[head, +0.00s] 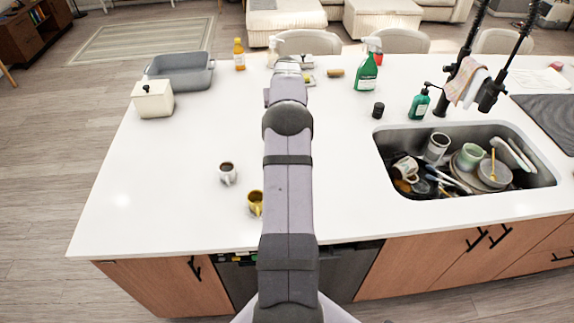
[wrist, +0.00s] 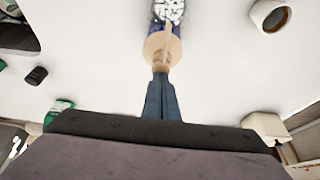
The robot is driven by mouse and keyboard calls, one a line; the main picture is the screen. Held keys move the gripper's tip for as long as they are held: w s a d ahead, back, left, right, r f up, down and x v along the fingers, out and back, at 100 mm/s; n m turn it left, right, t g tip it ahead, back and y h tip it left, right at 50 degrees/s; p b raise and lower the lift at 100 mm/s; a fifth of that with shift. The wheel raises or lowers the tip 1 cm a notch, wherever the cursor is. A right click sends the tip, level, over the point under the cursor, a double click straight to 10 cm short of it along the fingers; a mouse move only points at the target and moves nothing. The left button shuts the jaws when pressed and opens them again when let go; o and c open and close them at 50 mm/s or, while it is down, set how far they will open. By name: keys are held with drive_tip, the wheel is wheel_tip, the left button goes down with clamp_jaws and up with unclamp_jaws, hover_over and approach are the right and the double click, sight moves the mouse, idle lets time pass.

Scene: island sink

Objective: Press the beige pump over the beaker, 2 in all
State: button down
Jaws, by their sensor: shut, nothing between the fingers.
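My gripper (wrist: 161,78) is shut, with nothing between its dark blue fingers. The beige pump (wrist: 159,49) is right at its fingertips in the wrist view, with a spout reaching toward the top edge. I cannot tell whether the fingers touch the pump head. A round, white-speckled thing (wrist: 170,10) with a bluish side lies under the spout end, cut by the top edge; it may be the beaker. In the head view my arm hides the pump, the fingertips and this round thing.
A dark-filled mug (head: 227,173) and a yellow mug (head: 255,202) stand left of my arm. The sink (head: 465,160) with dishes is right.

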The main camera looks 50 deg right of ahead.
drive_tip(key=shift+s+a, duration=0.1)
drive_tip(key=shift+r+p, duration=0.95)
drive_tip(key=shift+r, duration=0.25)
drive_tip(key=shift+r+p, duration=1.05)
drive_tip(key=shift+r, duration=1.85)
